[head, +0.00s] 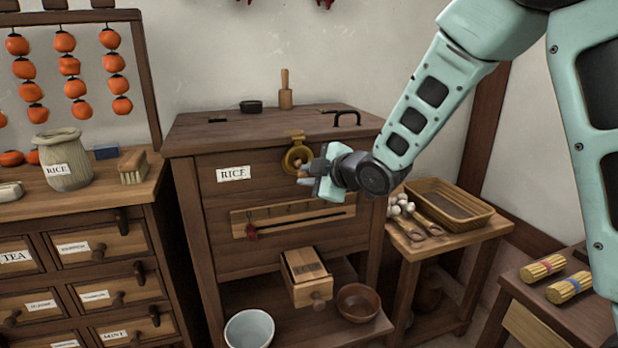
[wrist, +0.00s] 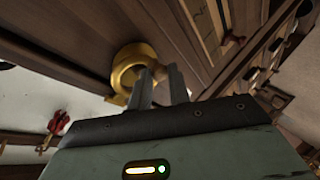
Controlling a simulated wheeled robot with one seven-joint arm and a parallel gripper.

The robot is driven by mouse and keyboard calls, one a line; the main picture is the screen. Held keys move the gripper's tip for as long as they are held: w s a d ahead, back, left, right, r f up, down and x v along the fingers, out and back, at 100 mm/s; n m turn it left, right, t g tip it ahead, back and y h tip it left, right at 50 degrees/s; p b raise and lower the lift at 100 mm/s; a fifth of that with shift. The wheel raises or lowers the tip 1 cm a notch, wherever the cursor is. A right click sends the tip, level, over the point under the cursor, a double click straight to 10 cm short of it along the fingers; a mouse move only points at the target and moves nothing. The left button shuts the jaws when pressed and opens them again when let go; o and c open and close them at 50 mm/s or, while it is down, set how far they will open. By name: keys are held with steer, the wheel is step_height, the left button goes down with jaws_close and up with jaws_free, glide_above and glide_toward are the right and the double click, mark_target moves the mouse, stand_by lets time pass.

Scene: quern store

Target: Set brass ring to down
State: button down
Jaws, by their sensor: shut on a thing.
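The brass ring (head: 296,158) sits on the upper front of the dark wooden RICE chest, to the right of the RICE label. My gripper (head: 312,172) reaches in from the right and is shut at the ring's lower right side, at a small tan wooden piece beside it. In the wrist view the brass ring (wrist: 127,68) shows as a thick golden loop just beyond my fingers (wrist: 158,88). The tan piece (wrist: 177,78) shows by the fingertips. The fingers hide part of the ring, so the exact contact is hard to see.
Below the ring are a slotted scale panel with a red marker (head: 251,230) and a protruding small wooden drawer (head: 307,274). A side table with a tray (head: 450,204) is close on the right.

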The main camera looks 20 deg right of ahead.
steer(key=c, duration=1.3)
jaws_free()
steer(key=shift+b+v, duration=1.2)
steer(key=shift+v, duration=7.5)
steer(key=shift+r, duration=0.1)
